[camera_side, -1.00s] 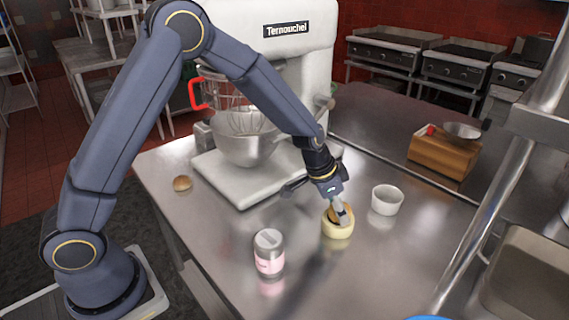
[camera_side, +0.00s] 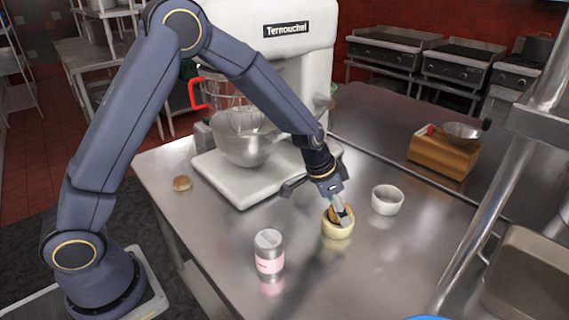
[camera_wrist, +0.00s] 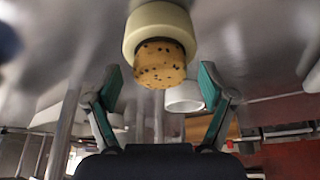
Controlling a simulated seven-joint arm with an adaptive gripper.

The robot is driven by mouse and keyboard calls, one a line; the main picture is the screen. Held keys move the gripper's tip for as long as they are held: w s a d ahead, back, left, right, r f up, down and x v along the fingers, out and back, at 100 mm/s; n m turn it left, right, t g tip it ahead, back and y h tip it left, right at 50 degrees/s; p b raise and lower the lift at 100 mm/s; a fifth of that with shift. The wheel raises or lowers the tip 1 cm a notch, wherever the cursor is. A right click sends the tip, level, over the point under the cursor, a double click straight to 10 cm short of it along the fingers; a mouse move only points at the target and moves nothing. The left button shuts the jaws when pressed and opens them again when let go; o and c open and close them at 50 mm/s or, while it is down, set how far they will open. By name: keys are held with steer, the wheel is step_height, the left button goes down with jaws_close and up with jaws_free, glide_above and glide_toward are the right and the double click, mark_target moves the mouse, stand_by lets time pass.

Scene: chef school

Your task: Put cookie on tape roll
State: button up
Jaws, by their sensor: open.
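The pale yellow tape roll (camera_side: 338,231) lies flat on the steel table in the side view. It shows at the top of the wrist view (camera_wrist: 135,35). The round brown cookie with dark specks (camera_wrist: 160,65) is at the roll and looks tilted against it. Whether it rests fully on the rim or partly in the hole is hard to tell. In the side view the cookie (camera_side: 333,214) is partly hidden by a finger. My gripper (camera_wrist: 160,82) is open, with one finger on each side of the cookie and a visible gap to it.
A white cup (camera_side: 387,200) stands close behind and right of the roll. A pink-labelled can (camera_side: 269,252) stands front left. A large mixer (camera_side: 245,170) is behind, with a bun (camera_side: 182,183) at the far left. A wooden box (camera_side: 443,154) is back right. The front table is clear.

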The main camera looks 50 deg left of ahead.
steer(key=s+a+r+n+t, duration=0.1)
steer(key=s+a+r, duration=0.3)
steer(key=s+r, duration=0.5)
steer(key=s+a+r+n, duration=0.2)
steer(key=s+a+r, duration=0.1)
steer(key=s+r, duration=0.55)
steer(key=s+a+r+n+y, duration=0.2)
steer(key=s+a+n, duration=0.1)
steer(key=s, duration=0.7)
steer(key=shift+s+a+t, duration=0.25)
steer(key=shift+a+t, duration=0.1)
steer(key=shift+t, duration=0.05)
